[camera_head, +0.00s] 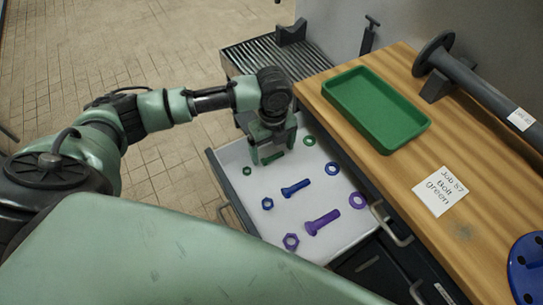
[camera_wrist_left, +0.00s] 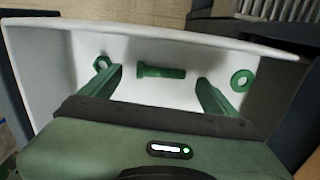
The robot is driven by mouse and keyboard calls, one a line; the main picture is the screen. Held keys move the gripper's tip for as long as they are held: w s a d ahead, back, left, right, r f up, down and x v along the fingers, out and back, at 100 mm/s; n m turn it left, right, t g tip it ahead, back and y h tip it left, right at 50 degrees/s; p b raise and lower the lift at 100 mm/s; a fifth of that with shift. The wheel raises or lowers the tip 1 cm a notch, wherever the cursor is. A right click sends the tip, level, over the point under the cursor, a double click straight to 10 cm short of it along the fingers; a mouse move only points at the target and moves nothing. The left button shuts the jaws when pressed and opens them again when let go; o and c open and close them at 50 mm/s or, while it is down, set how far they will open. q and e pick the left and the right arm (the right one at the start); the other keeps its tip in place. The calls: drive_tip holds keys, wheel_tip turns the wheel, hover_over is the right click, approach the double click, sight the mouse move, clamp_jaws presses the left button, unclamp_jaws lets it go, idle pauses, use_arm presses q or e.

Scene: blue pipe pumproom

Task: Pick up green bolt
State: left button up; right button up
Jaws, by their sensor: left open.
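Whether the fingers are level with the bolt cannot be told. My right gripper is not in view.
A green nut (camera_head: 247,171) and green washer (camera_head: 309,140) flank the gripper. A blue bolt (camera_head: 296,188), purple bolt (camera_head: 322,222) and blue and purple nuts and washers lie nearer. A green tray (camera_head: 376,108) and a card reading "Job 57 Bolt green" (camera_head: 440,191) are on the wooden bench.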

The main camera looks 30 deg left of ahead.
sight(273, 158)
use_arm(q)
drive_tip(key=shift+f, duration=0.8)
drive_tip(key=shift+w+f, duration=0.1)
drive_tip(key=shift+f, duration=0.3)
drive_tip(key=c, duration=1.5)
drive_tip(key=shift+c, duration=0.2)
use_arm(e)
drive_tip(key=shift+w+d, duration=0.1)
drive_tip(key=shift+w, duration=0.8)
